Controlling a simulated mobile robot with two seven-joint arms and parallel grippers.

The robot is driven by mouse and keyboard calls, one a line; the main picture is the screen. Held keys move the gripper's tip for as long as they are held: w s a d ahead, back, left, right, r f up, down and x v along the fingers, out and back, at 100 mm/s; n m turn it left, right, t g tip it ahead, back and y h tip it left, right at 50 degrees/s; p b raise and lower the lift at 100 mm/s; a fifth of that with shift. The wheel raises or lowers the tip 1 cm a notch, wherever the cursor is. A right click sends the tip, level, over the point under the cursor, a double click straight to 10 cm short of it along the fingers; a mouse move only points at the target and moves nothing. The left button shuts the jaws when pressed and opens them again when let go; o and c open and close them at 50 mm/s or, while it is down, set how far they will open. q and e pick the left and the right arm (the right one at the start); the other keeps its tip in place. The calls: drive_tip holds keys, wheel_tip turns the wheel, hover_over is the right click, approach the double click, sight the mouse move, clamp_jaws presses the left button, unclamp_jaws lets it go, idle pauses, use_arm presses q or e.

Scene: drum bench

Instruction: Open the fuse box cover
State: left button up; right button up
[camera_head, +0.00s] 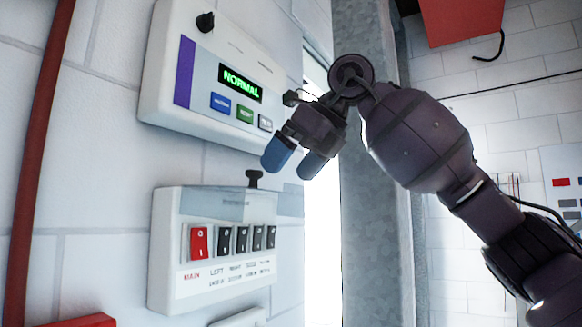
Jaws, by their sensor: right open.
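The fuse box (165,250) is a white case on the wall at lower left, with a red main switch (199,243) and several black switches in a row. Its clear bluish cover (287,204) appears raised at the top edge, sticking out from the wall past the right side of the box. A black knob (254,177) stands up from the cover. The switches show below it, seemingly uncovered. My right gripper (295,161) is open and empty, above and to the right of the knob, apart from it. My left gripper is not in view.
A control panel (165,95) with a green "NORMAL" display is on the wall just above, close to my right gripper. A red pipe (40,150) runs down the left. A grey metal post (375,240) stands behind my right arm. A red box (460,18) is at upper right.

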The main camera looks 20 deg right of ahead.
drive_tip(key=v, duration=0.9)
drive_tip(key=shift+r+b, duration=0.3)
drive_tip(key=shift+r, duration=0.05)
